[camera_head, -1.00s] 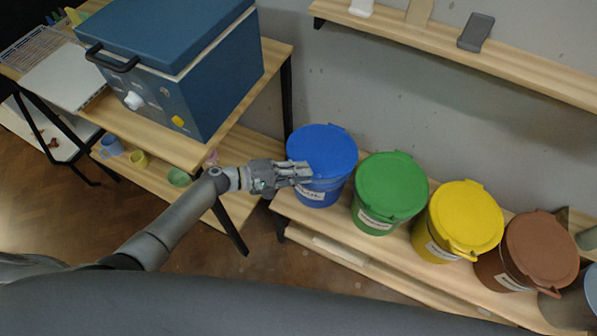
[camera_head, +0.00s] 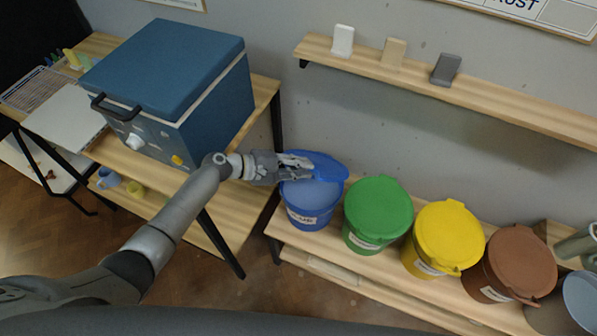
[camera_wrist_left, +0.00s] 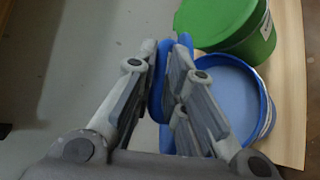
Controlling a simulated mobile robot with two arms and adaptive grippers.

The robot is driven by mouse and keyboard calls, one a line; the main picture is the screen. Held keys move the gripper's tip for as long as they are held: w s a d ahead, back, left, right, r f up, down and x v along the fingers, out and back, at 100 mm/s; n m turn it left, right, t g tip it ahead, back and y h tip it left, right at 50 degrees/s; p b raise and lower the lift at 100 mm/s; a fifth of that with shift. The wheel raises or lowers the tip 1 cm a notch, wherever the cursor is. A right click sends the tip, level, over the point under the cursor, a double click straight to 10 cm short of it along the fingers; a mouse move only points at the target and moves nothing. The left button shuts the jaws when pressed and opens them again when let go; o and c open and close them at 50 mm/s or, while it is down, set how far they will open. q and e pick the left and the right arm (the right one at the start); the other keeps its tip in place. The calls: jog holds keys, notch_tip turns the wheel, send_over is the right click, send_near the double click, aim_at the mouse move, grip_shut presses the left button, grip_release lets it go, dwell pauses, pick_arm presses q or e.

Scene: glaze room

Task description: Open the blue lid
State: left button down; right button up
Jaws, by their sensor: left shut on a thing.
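The blue bucket (camera_head: 308,214) stands at the left end of the low wooden shelf. Its blue lid (camera_head: 325,166) is tilted up at the back, and pale blue contents show at the front of the opening. My left gripper (camera_head: 308,168) is at the lid, over the bucket's upper left. In the left wrist view, the fingers (camera_wrist_left: 168,48) are shut on the blue lid (camera_wrist_left: 160,85), which is seen edge-on between them. The open bucket (camera_wrist_left: 262,110) shows beside the fingers there, with pale blue inside. My right gripper is not in view.
Green (camera_head: 378,212), yellow (camera_head: 446,238) and brown (camera_head: 516,262) lidded buckets stand in a row to the right. A blue kiln-like box (camera_head: 165,75) stands on a wooden table to the left. A wall shelf (camera_head: 500,98) with small stands runs above.

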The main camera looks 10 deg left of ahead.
pick_arm(q)
jog(key=shift+w, duration=0.1)
jog(key=c, duration=1.5)
grip_release()
jog(key=shift+r, duration=0.1)
notch_tip(320, 180, up, 10)
jog(key=shift+f, duration=0.1)
